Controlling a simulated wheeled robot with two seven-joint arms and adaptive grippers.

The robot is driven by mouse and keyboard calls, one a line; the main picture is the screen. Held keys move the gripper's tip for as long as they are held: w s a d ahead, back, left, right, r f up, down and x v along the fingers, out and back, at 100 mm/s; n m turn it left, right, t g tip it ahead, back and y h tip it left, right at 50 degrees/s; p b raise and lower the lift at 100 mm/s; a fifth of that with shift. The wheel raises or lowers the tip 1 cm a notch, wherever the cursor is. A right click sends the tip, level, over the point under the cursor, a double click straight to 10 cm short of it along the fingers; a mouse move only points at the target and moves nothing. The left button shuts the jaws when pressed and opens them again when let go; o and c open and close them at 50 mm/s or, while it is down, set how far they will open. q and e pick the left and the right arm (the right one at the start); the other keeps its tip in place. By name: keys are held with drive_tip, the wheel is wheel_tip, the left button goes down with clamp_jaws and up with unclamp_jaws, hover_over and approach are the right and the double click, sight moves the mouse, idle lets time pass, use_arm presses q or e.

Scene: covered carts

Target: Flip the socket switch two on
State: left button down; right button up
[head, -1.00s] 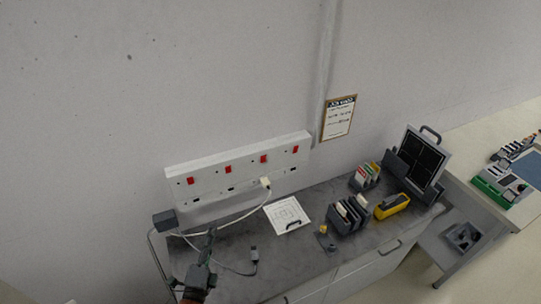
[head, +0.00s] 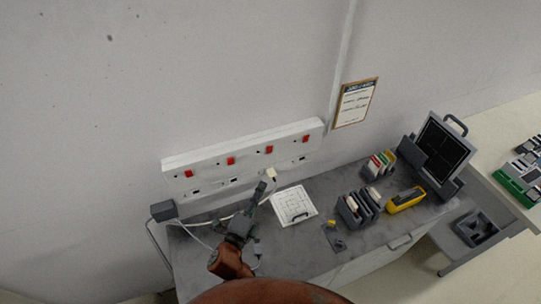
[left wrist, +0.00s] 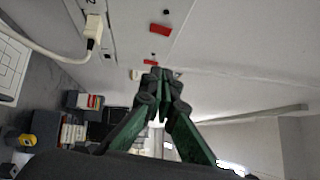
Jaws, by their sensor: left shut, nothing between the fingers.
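A white socket panel (head: 250,153) with several red switches runs along the wall at the back of the cart. Its second red switch from the left (head: 230,160) is up and left of my left gripper (head: 266,181). I cannot read any switch's on or off position. My left gripper is shut and empty, its tips close to the white plug (head: 270,175) in the panel. In the left wrist view, the shut fingertips (left wrist: 160,74) point toward the panel face, just below a red switch (left wrist: 151,62). Another red switch (left wrist: 159,29) is above them, and the plug (left wrist: 94,29) is left. My right gripper is not in view.
A white cable runs from the plug over the grey cart top to a grey box (head: 164,211). A white board (head: 294,205), a grey rack (head: 358,208), a yellow device (head: 405,200) and a dark-screened case (head: 441,147) stand to the right. A notice (head: 355,102) hangs above.

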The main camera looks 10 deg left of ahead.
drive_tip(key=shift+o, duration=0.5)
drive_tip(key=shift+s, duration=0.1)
use_arm(q)
drive_tip(key=p, duration=0.3)
approach(273, 148)
drive_tip(key=w+d, duration=0.1)
drive_tip(key=d, duration=0.2)
drive_tip(key=shift+w+a+r+p, duration=0.1)
drive_tip(key=shift+w+a+p, duration=0.2)
drive_tip(key=shift+w, duration=0.5)
drive_tip(key=shift+w+a+r+p, duration=0.15)
drive_tip(key=shift+w+a, duration=0.25)
drive_tip(key=shift+w, duration=0.35)
drive_tip(key=shift+w+a+p, duration=0.25)
drive_tip(key=shift+w+a, duration=0.05)
drive_tip(key=shift+w, duration=0.5)
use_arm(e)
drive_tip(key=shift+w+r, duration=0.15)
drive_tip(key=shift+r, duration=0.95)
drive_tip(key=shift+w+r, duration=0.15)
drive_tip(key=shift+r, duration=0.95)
use_arm(q)
drive_tip(key=shift+d, duration=0.1)
